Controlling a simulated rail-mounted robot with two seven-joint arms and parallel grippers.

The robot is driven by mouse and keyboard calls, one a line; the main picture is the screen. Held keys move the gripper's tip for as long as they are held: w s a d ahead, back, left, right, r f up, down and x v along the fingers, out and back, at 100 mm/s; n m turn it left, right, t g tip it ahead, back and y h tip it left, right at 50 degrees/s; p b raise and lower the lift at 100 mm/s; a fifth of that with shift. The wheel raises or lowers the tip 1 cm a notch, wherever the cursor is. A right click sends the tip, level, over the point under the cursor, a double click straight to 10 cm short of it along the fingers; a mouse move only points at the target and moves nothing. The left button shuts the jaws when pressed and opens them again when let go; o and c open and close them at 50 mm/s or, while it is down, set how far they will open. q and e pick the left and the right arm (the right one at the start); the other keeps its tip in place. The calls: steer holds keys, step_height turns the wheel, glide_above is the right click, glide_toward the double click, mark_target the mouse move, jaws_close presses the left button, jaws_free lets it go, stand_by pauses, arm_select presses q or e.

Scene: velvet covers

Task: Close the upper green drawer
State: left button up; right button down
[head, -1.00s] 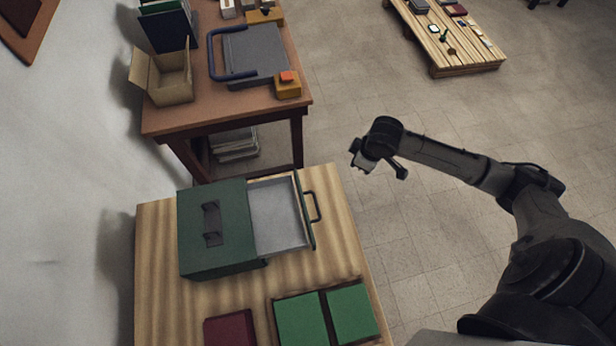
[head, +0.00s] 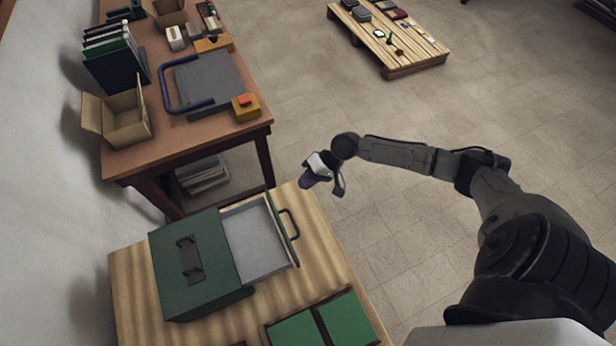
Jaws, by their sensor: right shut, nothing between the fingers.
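The green drawer box (head: 185,270) stands on the striped wooden table at the lower left in the head view. A black handle is on its top. Its upper drawer (head: 255,240) is pulled out to the right, with its grey inside showing and a dark handle (head: 291,223) on its front. Whether another drawer lies below is hidden. My right gripper (head: 318,172) is above and beyond the drawer handle, near the table's far right corner, apart from the drawer. It is shut and empty. My left gripper is not in view.
Two green blocks (head: 345,318) lie at the striped table's (head: 130,285) front. A brown table (head: 150,160) behind holds a cardboard box (head: 122,120), a grey tray-like device (head: 205,80) and a yellow block with an orange top (head: 245,105).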

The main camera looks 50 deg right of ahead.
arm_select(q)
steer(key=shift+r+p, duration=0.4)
arm_select(e)
steer(key=w+a+f, duration=0.3)
steer(key=a+f, duration=0.1)
steer(key=a, duration=0.3)
steer(key=shift+w+a, duration=0.25)
steer(key=shift+w, duration=0.05)
